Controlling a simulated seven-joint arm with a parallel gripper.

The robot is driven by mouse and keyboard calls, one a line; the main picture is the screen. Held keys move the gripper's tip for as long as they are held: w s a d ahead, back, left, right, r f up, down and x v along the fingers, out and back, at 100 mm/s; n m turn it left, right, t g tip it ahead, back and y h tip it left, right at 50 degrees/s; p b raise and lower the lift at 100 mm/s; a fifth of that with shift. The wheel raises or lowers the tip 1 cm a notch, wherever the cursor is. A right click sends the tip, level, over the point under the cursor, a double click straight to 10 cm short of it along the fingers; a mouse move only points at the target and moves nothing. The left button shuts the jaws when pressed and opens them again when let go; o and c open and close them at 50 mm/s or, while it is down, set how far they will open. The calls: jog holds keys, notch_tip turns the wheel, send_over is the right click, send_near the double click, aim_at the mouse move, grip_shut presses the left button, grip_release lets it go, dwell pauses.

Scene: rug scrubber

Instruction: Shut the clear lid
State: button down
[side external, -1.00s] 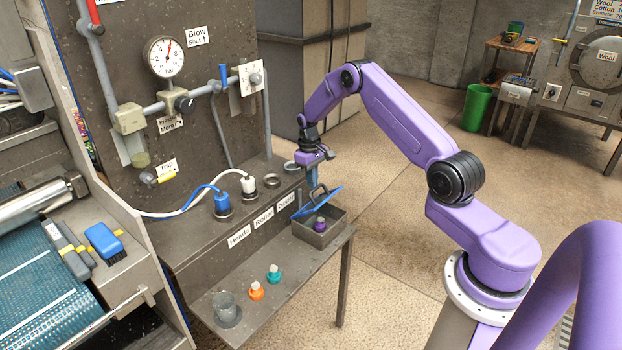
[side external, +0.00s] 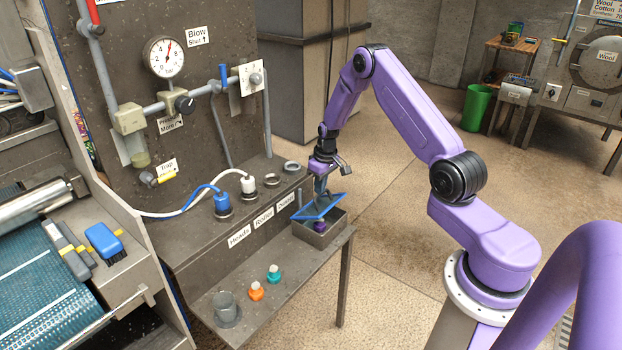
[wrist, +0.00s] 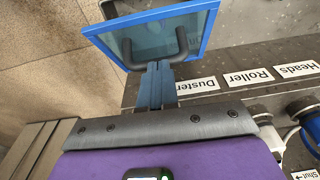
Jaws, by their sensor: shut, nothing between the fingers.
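The clear lid (side external: 318,206) has a blue frame and is hinged on a grey metal box (side external: 322,236) at the right end of the low shelf. The lid is tilted, partly open over the box. A purple-bodied item (side external: 319,226) shows inside under it. In the wrist view the lid (wrist: 150,35) fills the top, with a dark handle (wrist: 182,43) on it. My gripper (side external: 322,192) points down over the lid. Its blue fingers (wrist: 155,72) are shut and empty, with their tips at the handle; I cannot tell whether they touch the lid.
Orange (side external: 256,291) and teal (side external: 273,274) bottles and a clear cup (side external: 226,308) stand on the shelf left of the box. The ledge behind holds blue (side external: 222,203) and white (side external: 248,184) plugs in sockets.

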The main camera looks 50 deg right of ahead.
aim_at(332, 205)
jog(key=s+f, duration=0.2)
jog(key=s, duration=0.1)
jog(key=shift+s+f, duration=0.9)
jog(key=shift+f, duration=0.25)
